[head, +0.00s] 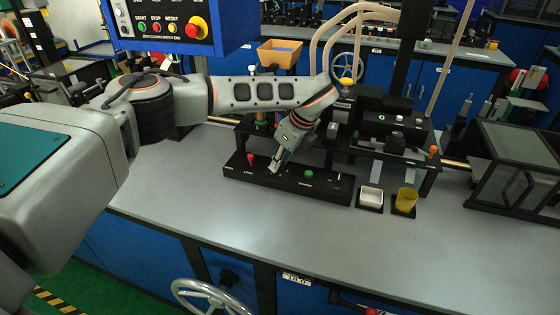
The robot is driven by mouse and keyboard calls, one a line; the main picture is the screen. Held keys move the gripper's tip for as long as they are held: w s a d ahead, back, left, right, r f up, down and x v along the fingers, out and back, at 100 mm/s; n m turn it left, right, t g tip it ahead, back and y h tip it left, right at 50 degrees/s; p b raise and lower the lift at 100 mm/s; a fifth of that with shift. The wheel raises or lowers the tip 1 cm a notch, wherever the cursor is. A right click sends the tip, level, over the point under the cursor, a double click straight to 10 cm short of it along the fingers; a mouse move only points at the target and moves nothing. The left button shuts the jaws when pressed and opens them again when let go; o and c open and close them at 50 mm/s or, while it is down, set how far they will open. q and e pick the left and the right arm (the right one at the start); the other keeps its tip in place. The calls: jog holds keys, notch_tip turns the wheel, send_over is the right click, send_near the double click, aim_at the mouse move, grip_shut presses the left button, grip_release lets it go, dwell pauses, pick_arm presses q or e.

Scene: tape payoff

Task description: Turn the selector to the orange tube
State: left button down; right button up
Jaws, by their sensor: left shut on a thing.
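My left gripper (276,166) reaches down onto the low black control panel (323,187) on the grey bench. It is shut on a small part of the panel, which looks like the selector; the fingers hide most of it, so I cannot tell which way it points. No tube that is clearly orange can be made out. My right gripper is not in view.
Black machinery (395,143) with pale hoses (318,45) rises behind. A dark-framed clear box (515,165) is at right. The bench front is clear.

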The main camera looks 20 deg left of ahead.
pick_arm(q)
jog(key=shift+w+n, duration=0.1)
jog(key=shift+n, duration=0.3)
jog(key=c, duration=1.8)
grip_release()
jog(key=shift+r, duration=0.1)
jog(key=v, duration=1.2)
jog(key=shift+w+d, duration=0.1)
jog(key=shift+d, duration=0.05)
